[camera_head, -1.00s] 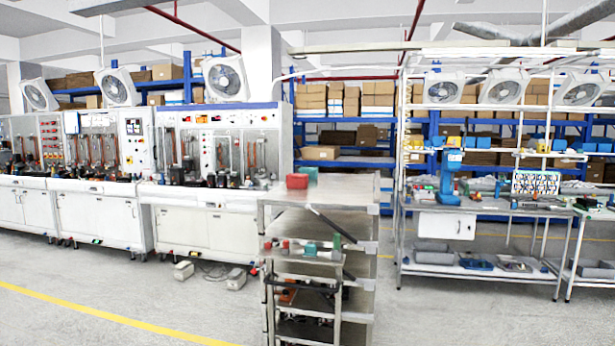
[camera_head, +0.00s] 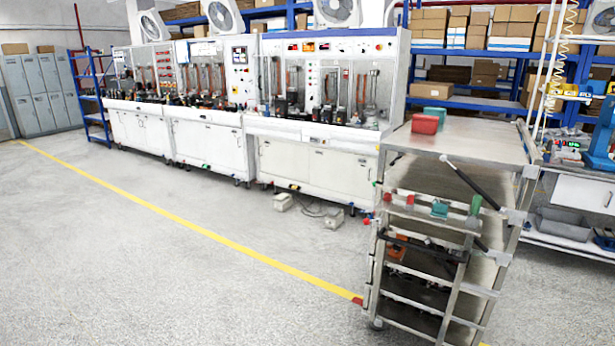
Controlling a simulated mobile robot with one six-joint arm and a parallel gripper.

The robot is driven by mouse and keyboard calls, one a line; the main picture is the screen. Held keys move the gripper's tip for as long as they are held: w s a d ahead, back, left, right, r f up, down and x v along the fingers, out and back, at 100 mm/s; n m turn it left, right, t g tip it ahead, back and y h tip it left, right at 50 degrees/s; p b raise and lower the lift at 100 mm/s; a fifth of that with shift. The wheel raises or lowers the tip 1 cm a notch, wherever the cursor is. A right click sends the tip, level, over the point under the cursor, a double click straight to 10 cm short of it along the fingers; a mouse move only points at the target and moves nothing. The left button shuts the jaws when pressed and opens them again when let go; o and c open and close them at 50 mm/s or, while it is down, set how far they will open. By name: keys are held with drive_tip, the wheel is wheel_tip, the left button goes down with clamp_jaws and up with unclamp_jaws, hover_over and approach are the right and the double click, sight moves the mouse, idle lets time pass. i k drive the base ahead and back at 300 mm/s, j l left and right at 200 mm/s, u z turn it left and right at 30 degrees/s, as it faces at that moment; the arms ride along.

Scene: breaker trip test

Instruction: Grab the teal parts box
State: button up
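A teal box (camera_head: 437,113) sits on the top of the metal cart (camera_head: 470,141), at its far left part. A red box (camera_head: 425,124) stands in front of it and hides most of its lower part. Another small teal thing (camera_head: 440,208) is on the cart's shelf below, beside a green piece (camera_head: 475,204). I cannot tell which teal thing is the parts box. My gripper is not in view.
White test benches (camera_head: 319,170) with breakers line the back left. Grey boxes (camera_head: 283,201) and cables lie on the floor before them. Blue shelving (camera_head: 463,101) with cartons is behind the cart. A workbench (camera_head: 578,203) is at the right. The floor at left is clear.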

sight(441, 113)
drive_tip(key=i+j, duration=0.25)
drive_tip(key=i, duration=0.55)
drive_tip(key=i+j+u, duration=0.1)
drive_tip(key=i+j, duration=0.15)
drive_tip(key=i, duration=0.55)
drive_tip(key=i+j, duration=0.15)
drive_tip(key=i, duration=0.7)
drive_tip(key=i+j, duration=0.2)
drive_tip(key=i, duration=0.6)
drive_tip(key=i+j+u, duration=0.1)
drive_tip(key=i, duration=0.7)
drive_tip(key=j, duration=0.1)
